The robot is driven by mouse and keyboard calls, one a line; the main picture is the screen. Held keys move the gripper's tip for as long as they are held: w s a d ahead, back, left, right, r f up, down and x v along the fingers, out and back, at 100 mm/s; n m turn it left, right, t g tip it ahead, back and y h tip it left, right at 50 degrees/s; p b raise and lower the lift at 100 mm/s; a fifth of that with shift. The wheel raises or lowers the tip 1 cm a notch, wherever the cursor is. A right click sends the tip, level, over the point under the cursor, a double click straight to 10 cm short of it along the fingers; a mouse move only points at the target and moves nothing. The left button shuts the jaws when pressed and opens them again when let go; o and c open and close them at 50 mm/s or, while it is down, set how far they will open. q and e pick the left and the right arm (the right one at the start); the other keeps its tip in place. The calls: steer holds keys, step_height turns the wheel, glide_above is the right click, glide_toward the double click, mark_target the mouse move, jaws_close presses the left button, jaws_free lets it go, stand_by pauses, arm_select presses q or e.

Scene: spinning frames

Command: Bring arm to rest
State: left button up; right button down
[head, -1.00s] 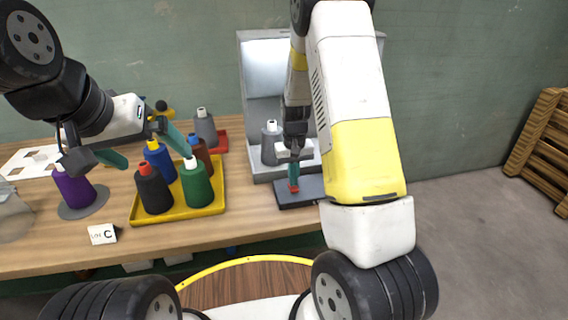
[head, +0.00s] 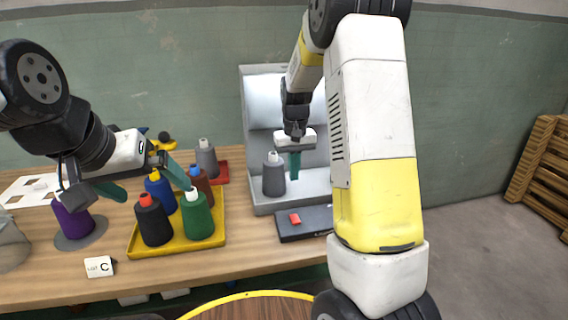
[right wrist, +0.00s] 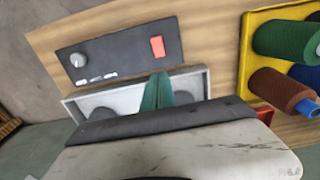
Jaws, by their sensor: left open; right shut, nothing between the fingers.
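My right gripper (head: 294,165) is shut and empty, raised in front of the grey machine (head: 262,207) and above the dark control panel (head: 290,224) with its red switch (head: 295,219). In the right wrist view its teal fingertips (right wrist: 158,92) are together, and the panel (right wrist: 85,62), red switch (right wrist: 157,47) and a white knob lie beyond them.
The yellow tray holds black (head: 152,222), green (head: 197,215), blue (head: 160,193) and brown (head: 199,184) cones. Grey cones stand in the machine (head: 273,178) and on a red tray (head: 222,178). A wooden pallet (head: 545,165) is at right.

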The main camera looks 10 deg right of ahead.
steer(key=shift+r, duration=0.5)
step_height(320, 180, up, 6)
steer(key=t, duration=0.1)
glide_above(295, 220)
steer(key=s+a+r+t+y, duration=0.1)
steer(key=s+r+t+y, duration=0.1)
steer(key=s+r, duration=0.55)
steer(key=s+a+r+t, duration=0.2)
steer(key=s+t, duration=0.1)
steer(key=s, duration=1.1)
steer(key=w+d+f+g, duration=0.1)
steer(key=w+g, duration=0.1)
steer(key=w, duration=0.4)
steer(key=w+d+f+g, duration=0.1)
steer(key=w+f+g, duration=0.1)
steer(key=w, duration=0.4)
steer(key=w+d+f+g+h, duration=0.15)
steer(key=w+f+g, duration=0.25)
steer(key=w+f, duration=0.85)
steer(key=shift+h, duration=0.25)
steer(key=s+f, duration=0.1)
steer(key=f, duration=0.3)
steer(key=s+f, duration=0.1)
steer(key=f, duration=0.9)
steer(key=shift+s+a, duration=0.2)
steer(key=shift+s, duration=0.2)
